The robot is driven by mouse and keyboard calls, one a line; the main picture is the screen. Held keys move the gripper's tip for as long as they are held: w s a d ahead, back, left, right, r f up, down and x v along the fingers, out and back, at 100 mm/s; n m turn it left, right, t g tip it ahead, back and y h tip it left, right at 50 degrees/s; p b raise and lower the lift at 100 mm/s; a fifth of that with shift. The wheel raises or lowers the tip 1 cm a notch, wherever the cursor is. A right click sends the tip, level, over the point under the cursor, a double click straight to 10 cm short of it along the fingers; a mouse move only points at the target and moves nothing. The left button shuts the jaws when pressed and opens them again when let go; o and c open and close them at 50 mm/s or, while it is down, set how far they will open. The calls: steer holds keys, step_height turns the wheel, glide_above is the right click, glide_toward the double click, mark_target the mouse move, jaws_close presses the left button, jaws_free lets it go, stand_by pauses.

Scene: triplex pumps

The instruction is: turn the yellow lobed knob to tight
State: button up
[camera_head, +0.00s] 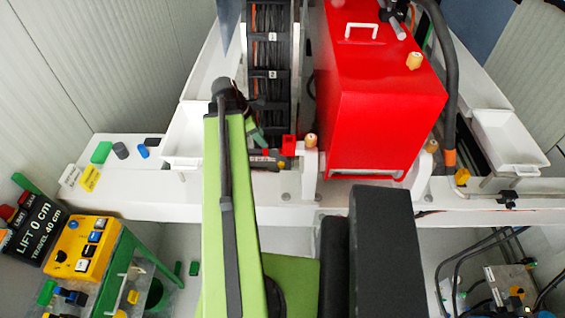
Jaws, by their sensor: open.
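A small bright yellow knob (462,177) sits on the white ledge at the right, beside the black hose; its lobes are too small to make out. My green arm rises up the middle of the view to a dark wrist joint. My gripper (274,155) shows in part just right of the arm, near the red parts at the foot of the cable reel. It is open, and I see nothing held. It is well left of the yellow knob, with the red housing's lower end between. Part of the gripper is hidden by my arm.
The red housing (380,120) fills the upper middle. Tan knobs (311,141) top the posts on both sides of it. A black hose (452,90) hangs at right near a white tray (508,142). A yellow control box (80,250) stands lower left.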

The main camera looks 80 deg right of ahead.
mark_target(280, 163)
steer(key=b+x, duration=1.5)
steer(key=x, duration=0.1)
steer(key=shift+a+f, duration=0.1)
steer(key=shift+f, duration=0.2)
steer(key=shift+s+f+b, duration=0.25)
steer(key=shift+f+b, duration=0.25)
steer(key=shift+b, duration=0.05)
steer(key=shift+c, duration=0.4)
